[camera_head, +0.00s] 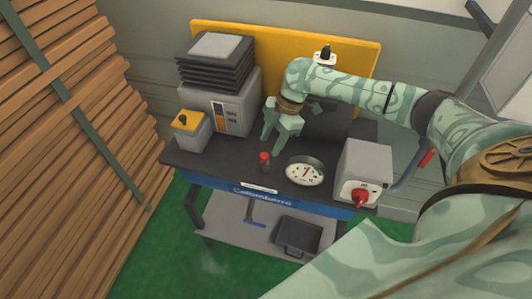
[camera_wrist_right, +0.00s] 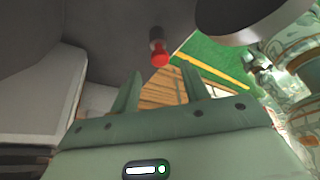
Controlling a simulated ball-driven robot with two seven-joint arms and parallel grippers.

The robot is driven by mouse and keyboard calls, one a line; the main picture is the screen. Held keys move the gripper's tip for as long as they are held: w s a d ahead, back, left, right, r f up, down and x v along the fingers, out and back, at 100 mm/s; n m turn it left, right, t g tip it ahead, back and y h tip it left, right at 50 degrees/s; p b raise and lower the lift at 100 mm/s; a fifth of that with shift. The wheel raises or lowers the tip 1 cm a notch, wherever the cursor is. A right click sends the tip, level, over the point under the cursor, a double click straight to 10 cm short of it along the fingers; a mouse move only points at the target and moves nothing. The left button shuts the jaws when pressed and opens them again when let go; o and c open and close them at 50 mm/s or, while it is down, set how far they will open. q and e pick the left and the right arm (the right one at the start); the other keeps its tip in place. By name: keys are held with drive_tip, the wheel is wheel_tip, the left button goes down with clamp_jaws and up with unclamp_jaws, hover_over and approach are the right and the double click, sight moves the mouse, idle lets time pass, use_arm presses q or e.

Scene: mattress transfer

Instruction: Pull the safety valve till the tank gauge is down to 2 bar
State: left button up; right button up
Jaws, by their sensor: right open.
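The safety valve (camera_head: 265,161) is a small dark stem with a red cap, standing on the dark bench top. It also shows in the right wrist view (camera_wrist_right: 160,56), beyond the fingertips. The round white tank gauge (camera_head: 305,171) is to its right; its needle points roughly upward, and its figures are too small to read. My right gripper (camera_head: 274,148) is open and empty, above and just behind the valve, fingers pointing down. In the right wrist view its two fingers (camera_wrist_right: 162,84) are spread, with the red cap ahead of the gap. My left gripper is not in view.
A grey box with a red knob (camera_head: 361,198) stands right of the gauge. A grey machine (camera_head: 222,100) and a small yellow-topped box (camera_head: 188,128) stand at left. A yellow panel (camera_head: 275,50) backs the bench. A black tray (camera_head: 298,235) sits on the lower shelf.

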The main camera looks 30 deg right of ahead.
sight(265, 155)
drive_tip(key=x, duration=0.4)
drive_tip(key=shift+f+b, duration=0.15)
drive_tip(key=shift+b, duration=0.2)
clamp_jaws()
wheel_tip(265, 155, up, 2)
drive_tip(key=p, duration=0.3)
drive_tip(key=shift+a+f, duration=0.1)
drive_tip(key=shift+f, duration=0.05)
unclamp_jaws()
